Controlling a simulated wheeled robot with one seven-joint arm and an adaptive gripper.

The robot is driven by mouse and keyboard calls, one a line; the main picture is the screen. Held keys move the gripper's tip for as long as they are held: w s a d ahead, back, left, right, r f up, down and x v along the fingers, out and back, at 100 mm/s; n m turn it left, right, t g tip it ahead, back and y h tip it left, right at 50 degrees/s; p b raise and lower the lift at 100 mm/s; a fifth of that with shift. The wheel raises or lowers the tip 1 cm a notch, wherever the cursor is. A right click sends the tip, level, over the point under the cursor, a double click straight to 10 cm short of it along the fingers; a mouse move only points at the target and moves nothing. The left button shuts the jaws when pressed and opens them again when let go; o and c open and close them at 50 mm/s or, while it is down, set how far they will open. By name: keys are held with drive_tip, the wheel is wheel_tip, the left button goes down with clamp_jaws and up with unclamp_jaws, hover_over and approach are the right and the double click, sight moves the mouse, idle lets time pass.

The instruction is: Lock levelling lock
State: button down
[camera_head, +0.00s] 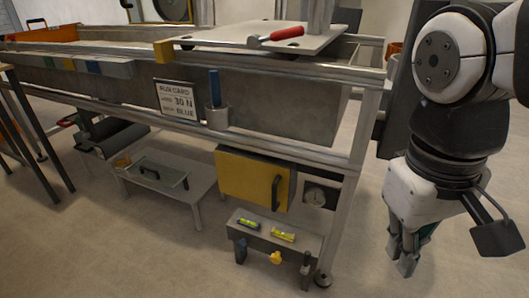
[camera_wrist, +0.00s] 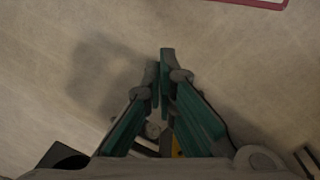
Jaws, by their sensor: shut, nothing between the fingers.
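A small grey shelf (camera_head: 300,247) at the lower right end of the sandbed frame carries two spirit levels, a green-yellow one (camera_head: 249,224) and a yellow one (camera_head: 283,236). I cannot tell which of these is the levelling lock. My gripper (camera_head: 405,268) hangs fingers down, right of the shelf and apart from it. In the wrist view its green-sided fingers (camera_wrist: 160,62) are shut and empty above bare floor.
The sandbed frame's right leg (camera_head: 358,145) stands between the shelf and my gripper. A low grey bench (camera_head: 178,184) stands left. Floor in front is clear.

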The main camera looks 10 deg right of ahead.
drive_tip(key=w+f+n+h+p, duration=0.1)
drive_tip(key=w+n+p, duration=0.1)
drive_tip(key=w, duration=1.2)
drive_tip(key=n+g+h+p, duration=0.1)
drive_tip(key=n+p, duration=0.1)
drive_tip(key=n, duration=0.1)
hover_over(306, 262)
drive_tip(key=s+d, duration=0.2)
drive_tip(key=s, duration=0.1)
wheel_tip(306, 262, down, 7)
drive_tip(key=w+a+f+n+p, duration=0.1)
drive_tip(key=w+a+f, duration=0.1)
drive_tip(key=f, duration=0.6)
drive_tip(key=w+a+f+n+p, duration=0.1)
drive_tip(key=w+f, duration=0.3)
drive_tip(key=f, duration=0.4)
drive_tip(key=w+a+f+n+y+p, duration=0.1)
drive_tip(key=w+a+f+n, duration=0.1)
drive_tip(key=f, duration=0.7)
drive_tip(key=shift+w+a+g+p, duration=0.3)
drive_tip(key=shift+w+a+p, duration=0.15)
drive_tip(key=shift+a, duration=0.2)
drive_tip(key=shift+f, duration=0.1)
drive_tip(key=shift+f, duration=0.1)
drive_tip(key=b+x, duration=0.4)
drive_tip(key=x, duration=0.5)
drive_tip(key=shift+f, duration=0.4)
